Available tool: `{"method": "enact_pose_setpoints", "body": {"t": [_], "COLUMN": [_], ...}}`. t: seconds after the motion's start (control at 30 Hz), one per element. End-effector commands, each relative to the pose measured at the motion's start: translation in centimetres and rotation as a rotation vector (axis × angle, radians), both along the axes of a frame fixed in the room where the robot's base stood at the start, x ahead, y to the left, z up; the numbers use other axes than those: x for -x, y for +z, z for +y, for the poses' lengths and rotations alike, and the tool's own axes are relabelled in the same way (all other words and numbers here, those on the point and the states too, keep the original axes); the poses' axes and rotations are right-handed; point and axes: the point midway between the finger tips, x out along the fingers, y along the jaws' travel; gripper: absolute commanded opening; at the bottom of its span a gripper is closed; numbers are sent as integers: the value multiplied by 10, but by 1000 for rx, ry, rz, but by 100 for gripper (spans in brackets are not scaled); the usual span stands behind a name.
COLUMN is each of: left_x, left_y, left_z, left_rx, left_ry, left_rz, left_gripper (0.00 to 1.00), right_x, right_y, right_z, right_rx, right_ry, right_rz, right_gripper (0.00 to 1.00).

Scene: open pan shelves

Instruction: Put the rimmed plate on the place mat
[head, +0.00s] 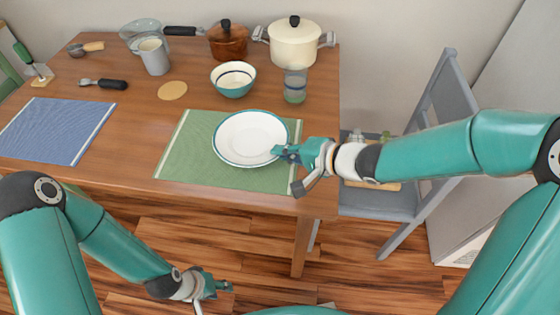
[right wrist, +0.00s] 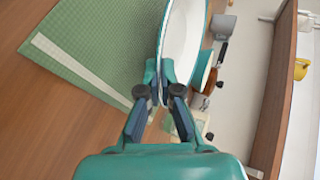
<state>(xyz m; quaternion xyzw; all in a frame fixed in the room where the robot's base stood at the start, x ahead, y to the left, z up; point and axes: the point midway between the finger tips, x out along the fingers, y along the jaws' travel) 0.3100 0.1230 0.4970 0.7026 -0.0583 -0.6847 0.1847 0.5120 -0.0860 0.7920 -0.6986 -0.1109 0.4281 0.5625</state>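The white rimmed plate (head: 250,137) with a dark teal edge is over the right part of the green place mat (head: 183,160). My right gripper (head: 283,152) is at the plate's right rim. In the right wrist view, the fingers (right wrist: 168,85) are closed on either side of the plate's rim (right wrist: 190,40). I cannot tell whether the plate touches the mat (right wrist: 85,45) or hangs just above it. My left gripper (head: 218,286) is low, in front of the table and away from the plate; its finger opening is unclear.
A blue mat (head: 55,130) lies at the left. A bowl (head: 233,80), a glass (head: 295,86), a cream pot (head: 294,45), a brown pot (head: 227,42) and a grey mug (head: 153,57) stand behind. A grey chair (head: 445,100) stands right of the table.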

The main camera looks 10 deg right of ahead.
Motion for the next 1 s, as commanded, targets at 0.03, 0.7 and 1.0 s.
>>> {"method": "enact_pose_setpoints", "body": {"t": [0.03,0.7,1.0], "left_x": [0,0,0], "left_y": [-10,-11,-2], "left_z": [0,0,0], "left_rx": [0,0,0], "left_ry": [0,0,0], "left_rz": [0,0,0], "left_gripper": [40,40,40], "right_x": [0,0,8], "right_y": [-12,-18,-9], "right_z": [0,0,-10], "right_rx": [-3,0,0], "right_ry": [-1,0,-3], "right_rz": [1,1,1], "right_gripper": [0,17,17]}}
